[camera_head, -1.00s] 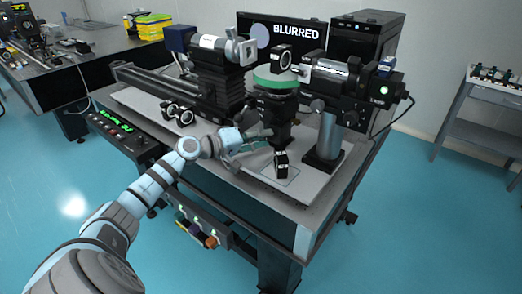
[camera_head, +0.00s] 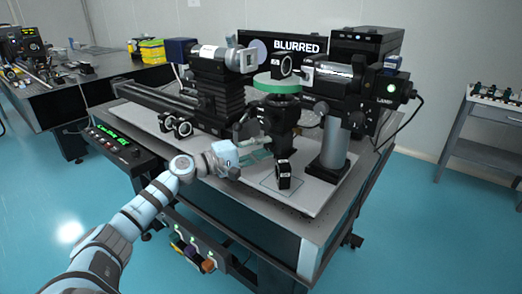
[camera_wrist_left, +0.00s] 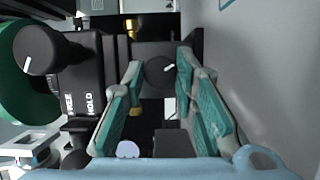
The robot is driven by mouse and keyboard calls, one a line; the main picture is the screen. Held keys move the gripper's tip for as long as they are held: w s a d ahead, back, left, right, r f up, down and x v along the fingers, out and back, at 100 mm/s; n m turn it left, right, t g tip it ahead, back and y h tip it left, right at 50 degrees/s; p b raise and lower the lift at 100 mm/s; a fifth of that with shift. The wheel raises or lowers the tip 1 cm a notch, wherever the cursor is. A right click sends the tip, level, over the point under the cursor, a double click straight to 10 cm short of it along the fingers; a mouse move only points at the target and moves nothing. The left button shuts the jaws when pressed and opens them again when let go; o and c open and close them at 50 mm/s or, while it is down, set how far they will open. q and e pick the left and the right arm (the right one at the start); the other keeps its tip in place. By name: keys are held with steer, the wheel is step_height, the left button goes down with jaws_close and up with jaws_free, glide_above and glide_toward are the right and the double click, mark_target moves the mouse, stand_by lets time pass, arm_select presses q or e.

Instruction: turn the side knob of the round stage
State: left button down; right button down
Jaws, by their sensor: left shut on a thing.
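The round stage (camera_head: 277,83) is a green disc on a dark post assembly in the middle of the table; its green edge also shows at the left of the left wrist view (camera_wrist_left: 14,75). A round dark knob (camera_wrist_left: 160,71) with a white mark sits between my left fingertips in the left wrist view. My left gripper (camera_head: 266,146) is at the post below the disc, shut on this knob, its teal pads on both sides (camera_wrist_left: 160,80). The fingers hide the knob in the head view. My right gripper is not in view.
A second knob with a white mark (camera_wrist_left: 36,51) sits beside a block lettered FREE and HOLD (camera_wrist_left: 82,95). A dark screen reads BLURRED (camera_head: 297,46). A lamp unit (camera_head: 375,95) stands right of the stage. A small black-framed part (camera_head: 283,175) stands in front.

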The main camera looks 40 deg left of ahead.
arm_select(q)
steer(key=shift+r, duration=0.1)
steer(key=c, duration=1.3)
jaws_free()
